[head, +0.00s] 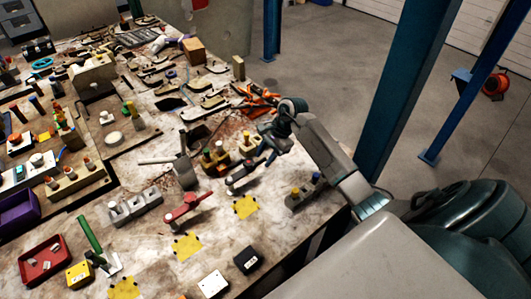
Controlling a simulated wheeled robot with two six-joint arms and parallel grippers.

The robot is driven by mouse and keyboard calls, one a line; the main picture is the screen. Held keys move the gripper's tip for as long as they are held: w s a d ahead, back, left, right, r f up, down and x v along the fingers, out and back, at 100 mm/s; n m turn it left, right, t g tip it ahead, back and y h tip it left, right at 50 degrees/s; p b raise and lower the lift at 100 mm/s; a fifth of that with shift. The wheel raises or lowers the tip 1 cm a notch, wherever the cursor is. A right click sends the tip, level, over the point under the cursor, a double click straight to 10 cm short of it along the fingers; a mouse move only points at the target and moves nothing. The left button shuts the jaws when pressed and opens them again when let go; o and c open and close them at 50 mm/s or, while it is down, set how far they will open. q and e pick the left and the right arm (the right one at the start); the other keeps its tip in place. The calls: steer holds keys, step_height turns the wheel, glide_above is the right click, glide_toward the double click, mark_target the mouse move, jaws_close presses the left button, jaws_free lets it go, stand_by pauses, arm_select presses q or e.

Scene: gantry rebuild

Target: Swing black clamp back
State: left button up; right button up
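A dark toggle clamp, which looks like the black clamp (243,177), sits on the worn workbench right of centre, tilted up towards the right. My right arm reaches in from the right, and its gripper (268,140) hangs just above and to the right of this clamp, near its upper end. The fingertips are small and dark against the clutter, so I cannot tell whether they are open or touch the clamp. A red clamp (183,208) lies to the left of it, and a green-handled clamp (91,238) stands upright at the lower left. My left gripper is not in view.
The workbench (150,205) is crowded. Blocks with yellow knobs (214,158) stand close left of my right gripper. A grey-handled fixture (182,168), a grey block (134,207) and a red tray (44,260) are further left. A blue post (405,85) rises beyond the bench.

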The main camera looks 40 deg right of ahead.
jaws_close()
